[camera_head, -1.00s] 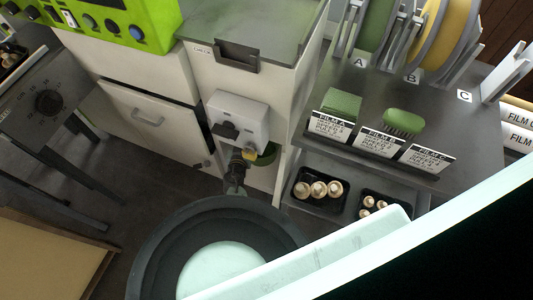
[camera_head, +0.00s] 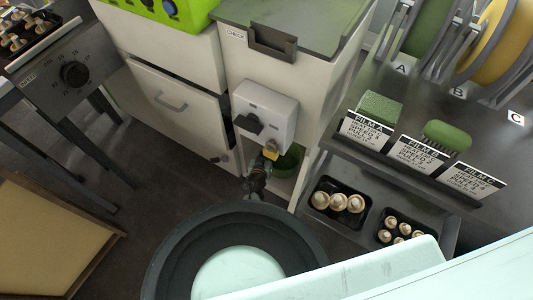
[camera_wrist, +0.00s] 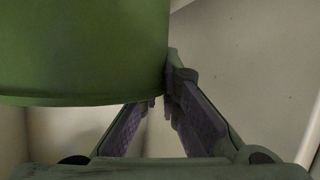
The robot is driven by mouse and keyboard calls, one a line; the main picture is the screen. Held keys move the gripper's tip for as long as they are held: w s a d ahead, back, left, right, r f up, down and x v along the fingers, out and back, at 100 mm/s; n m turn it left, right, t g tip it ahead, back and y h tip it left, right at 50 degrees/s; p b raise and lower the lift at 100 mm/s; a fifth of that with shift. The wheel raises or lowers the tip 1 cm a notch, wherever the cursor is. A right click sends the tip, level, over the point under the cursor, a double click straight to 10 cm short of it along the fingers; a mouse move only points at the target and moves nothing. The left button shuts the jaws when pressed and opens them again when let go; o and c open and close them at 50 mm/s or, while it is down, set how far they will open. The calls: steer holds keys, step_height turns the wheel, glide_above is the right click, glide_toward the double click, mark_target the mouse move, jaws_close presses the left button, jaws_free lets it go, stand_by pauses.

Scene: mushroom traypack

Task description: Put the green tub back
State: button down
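The green tub (camera_head: 289,160) sits in the low open space of the white cabinet, partly hidden by the cabinet wall and my gripper. In the head view my gripper (camera_head: 270,158) is at the tub's left side, and its fingers are hard to make out. In the wrist view the tub (camera_wrist: 85,50) fills the upper left, with its lower edge across the picture. My gripper's fingers (camera_wrist: 160,102) stand apart with a gap between them. The left fingertip is partly behind the tub's edge, and the right finger passes just right of the tub. I cannot tell if they touch it.
A grey-white box (camera_head: 265,113) with a dark knob juts from the cabinet (camera_head: 285,75) above my gripper. A drawer front with a handle (camera_head: 172,103) is to the left. Mushroom trays (camera_head: 313,206) sit on a low shelf at right, below film cards (camera_head: 367,130).

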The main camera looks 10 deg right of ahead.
steer(key=shift+f, duration=0.1)
steer(key=c, duration=1.8)
jaws_free()
